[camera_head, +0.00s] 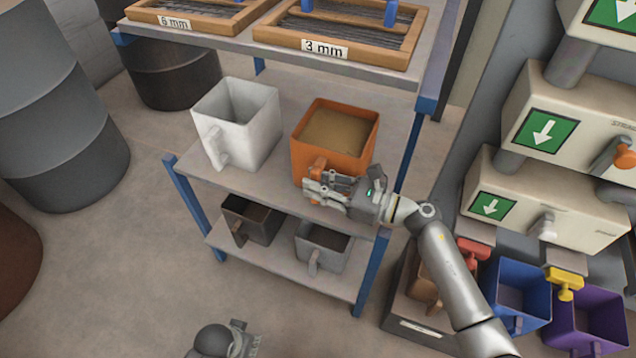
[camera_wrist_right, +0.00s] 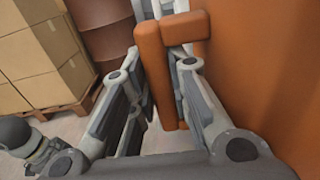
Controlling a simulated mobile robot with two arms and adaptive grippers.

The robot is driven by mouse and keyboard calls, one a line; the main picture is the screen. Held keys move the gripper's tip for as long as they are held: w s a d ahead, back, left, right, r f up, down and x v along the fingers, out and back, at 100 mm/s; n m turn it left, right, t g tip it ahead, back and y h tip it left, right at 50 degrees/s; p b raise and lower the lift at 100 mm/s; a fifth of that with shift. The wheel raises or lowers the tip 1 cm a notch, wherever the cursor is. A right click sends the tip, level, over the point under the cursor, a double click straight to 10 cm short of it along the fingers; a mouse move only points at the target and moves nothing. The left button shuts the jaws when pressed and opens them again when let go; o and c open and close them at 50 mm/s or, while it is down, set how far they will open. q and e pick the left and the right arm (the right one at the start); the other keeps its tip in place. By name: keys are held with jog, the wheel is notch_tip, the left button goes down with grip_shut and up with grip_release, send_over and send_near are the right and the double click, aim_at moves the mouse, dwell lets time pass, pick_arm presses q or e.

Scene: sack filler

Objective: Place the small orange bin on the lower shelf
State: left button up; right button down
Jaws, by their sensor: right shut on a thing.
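The orange bin (camera_head: 335,140), filled with tan grainy material, is upright at the right end of the middle shelf (camera_head: 240,178). My right gripper (camera_head: 325,187) is shut on its front handle, with fingers on both sides of the handle in the right wrist view (camera_wrist_right: 158,75). The bin wall (camera_wrist_right: 260,70) fills the right of that view. The lower shelf (camera_head: 285,262) holds a small dark brown bin (camera_head: 250,220) and a small grey bin (camera_head: 322,247). My left gripper (camera_head: 238,340) is low at the bottom edge; its fingers are unclear.
A white bin (camera_head: 240,120) stands left of the orange one. Wooden sieves (camera_head: 345,35) sit on the top shelf above. Blue posts (camera_head: 372,275) frame the rack. Blue (camera_head: 518,295) and purple (camera_head: 590,320) bins stand at right under dispensers.

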jog(key=c, duration=1.4)
grip_release()
pick_arm(q)
jog(key=shift+w+r, duration=0.15)
jog(key=shift+r, duration=0.15)
jog(key=shift+s, duration=0.25)
pick_arm(e)
jog(key=shift+r, duration=0.15)
jog(key=shift+s+d, duration=0.2)
jog(key=shift+d, duration=0.5)
jog(key=v, duration=0.9)
jog(key=shift+s+d, duration=0.1)
jog(key=shift+d, duration=0.2)
jog(key=shift+s+d, duration=0.1)
jog(key=shift+d, duration=0.2)
jog(key=shift+s+d, duration=0.1)
jog(key=shift+d, duration=0.05)
pick_arm(q)
jog(key=shift+w+r, duration=0.1)
jog(key=shift+r, duration=0.45)
